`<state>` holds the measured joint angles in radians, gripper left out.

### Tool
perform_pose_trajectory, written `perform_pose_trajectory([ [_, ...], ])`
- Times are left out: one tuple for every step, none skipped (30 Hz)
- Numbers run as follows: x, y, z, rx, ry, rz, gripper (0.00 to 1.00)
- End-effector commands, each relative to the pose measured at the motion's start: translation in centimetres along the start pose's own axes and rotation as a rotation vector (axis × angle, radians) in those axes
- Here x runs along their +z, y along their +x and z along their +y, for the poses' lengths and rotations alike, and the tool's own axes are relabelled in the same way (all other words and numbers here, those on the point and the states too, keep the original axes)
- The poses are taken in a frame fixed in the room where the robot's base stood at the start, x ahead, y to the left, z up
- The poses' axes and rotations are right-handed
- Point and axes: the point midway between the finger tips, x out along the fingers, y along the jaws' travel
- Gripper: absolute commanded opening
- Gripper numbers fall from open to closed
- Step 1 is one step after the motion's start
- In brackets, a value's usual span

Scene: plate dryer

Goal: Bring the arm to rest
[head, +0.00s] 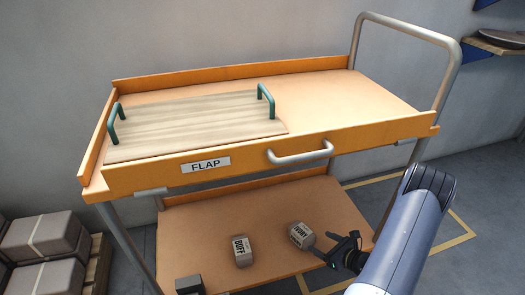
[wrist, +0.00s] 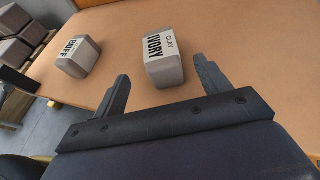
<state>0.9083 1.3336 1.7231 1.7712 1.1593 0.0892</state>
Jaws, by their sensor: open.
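My gripper (head: 338,247) is low at the right of the trolley's lower shelf (head: 200,225), next to a grey block labelled IVORY CLAY (head: 301,235). In the wrist view my gripper (wrist: 161,74) has its two dark fingers spread wide with nothing held between them. The IVORY block (wrist: 165,60) lies just beyond the gap between the fingertips, resting on the orange shelf. Whether a finger touches it I cannot tell. My arm reaches in from the lower right of the head view.
Above is the trolley top with a FLAP label (head: 205,165), a silver handle (head: 300,153) and a wooden board (head: 195,122) with green handles. Stacked blocks (head: 45,238) are at left.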

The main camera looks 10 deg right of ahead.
Motion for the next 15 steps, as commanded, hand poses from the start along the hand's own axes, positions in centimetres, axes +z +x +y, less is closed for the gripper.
perform_pose_trajectory([
  [-0.2,0.9,0.1,0.004,-0.002,0.0,0.72],
  [-0.3,1.4,0.1,0.005,-0.002,0.0,0.72],
  [-0.3,2.2,0.1,0.005,-0.002,0.0,0.72],
  [-0.3,2.7,0.1,0.005,-0.003,0.0,0.72],
  [-0.3,3.3,0.1,0.005,-0.003,-0.001,0.72],
  [-0.3,4.0,0.1,0.005,-0.003,-0.001,0.72],
  [-0.3,4.6,0.2,0.005,-0.003,-0.001,0.72],
  [-0.3,5.2,0.1,0.004,-0.003,-0.001,0.72],
  [-0.3,6.0,0.1,0.005,-0.003,-0.001,0.72],
  [-0.3,6.5,0.1,0.004,-0.003,0.0,0.72],
  [-0.3,7.1,0.1,0.005,-0.003,0.0,0.72],
  [-0.4,7.9,0.1,0.004,-0.003,0.0,0.72],
  [-0.4,8.5,0.1,0.004,-0.003,0.0,0.72],
  [-0.3,9.1,0.1,0.005,-0.003,-0.001,0.72],
  [-0.3,9.8,0.1,0.004,-0.002,-0.001,0.72],
])
